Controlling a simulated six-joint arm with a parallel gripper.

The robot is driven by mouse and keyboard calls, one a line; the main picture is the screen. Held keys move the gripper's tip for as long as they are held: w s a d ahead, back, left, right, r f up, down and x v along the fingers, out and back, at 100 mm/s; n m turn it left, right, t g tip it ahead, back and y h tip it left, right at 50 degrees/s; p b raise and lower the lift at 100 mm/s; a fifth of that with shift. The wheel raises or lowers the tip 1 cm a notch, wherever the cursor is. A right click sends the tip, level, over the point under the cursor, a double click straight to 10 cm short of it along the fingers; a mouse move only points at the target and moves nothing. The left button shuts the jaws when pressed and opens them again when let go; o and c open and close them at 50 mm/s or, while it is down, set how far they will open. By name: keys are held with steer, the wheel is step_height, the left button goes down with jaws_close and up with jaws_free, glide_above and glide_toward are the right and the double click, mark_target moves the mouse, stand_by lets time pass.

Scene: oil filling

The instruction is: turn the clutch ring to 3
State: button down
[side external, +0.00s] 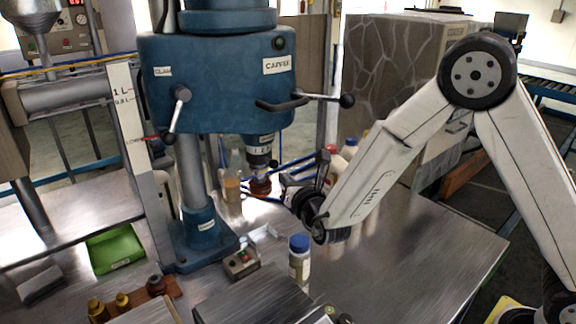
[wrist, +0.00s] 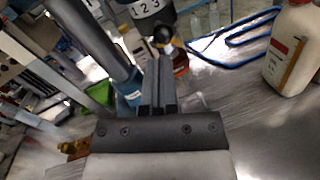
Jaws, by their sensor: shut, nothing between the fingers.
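The clutch ring (side external: 260,152) is a dark collar with a pale number band under the blue capper head. In the wrist view the clutch ring (wrist: 150,8) shows the marks 1, 2 and 3 at the top edge. A short peg with a dark round knob (wrist: 164,34) sticks out below the numbers. My gripper (wrist: 160,62) is shut and empty, its fingertips just short of the knob or at it; contact cannot be told. In the side view my gripper (side external: 284,180) is right of the reddish-brown chuck (side external: 260,186), slightly below the ring.
The blue capper head (side external: 215,80) has black-knobbed levers at its front and right. A blue-capped bottle (side external: 299,258) and a small button box (side external: 241,264) stand on the metal table in front. A white jug (wrist: 292,50) is at the right in the wrist view. The table's right side is clear.

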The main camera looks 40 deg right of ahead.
steer(key=s+a+f+m+g+h, duration=0.1)
steer(key=s+a+f+m+h, duration=0.2)
steer(key=m, duration=1.5)
steer(key=a+h, duration=0.4)
steer(key=a, duration=0.4)
steer(key=shift+s+g, duration=0.3)
steer(key=shift+s, duration=0.1)
steer(key=shift+w+d, duration=0.15)
glide_toward(267, 162)
steer(key=w+a, duration=0.1)
steer(key=w, duration=0.2)
steer(key=shift+w+d+r, duration=0.15)
steer(key=shift+d, duration=0.45)
steer(key=shift+w+d+r, duration=0.1)
steer(key=shift+w+d, duration=0.05)
steer(key=shift+d, duration=0.45)
steer(key=shift+w+d+r, duration=0.15)
steer(key=shift+w+d, duration=0.05)
steer(key=shift+d, duration=0.4)
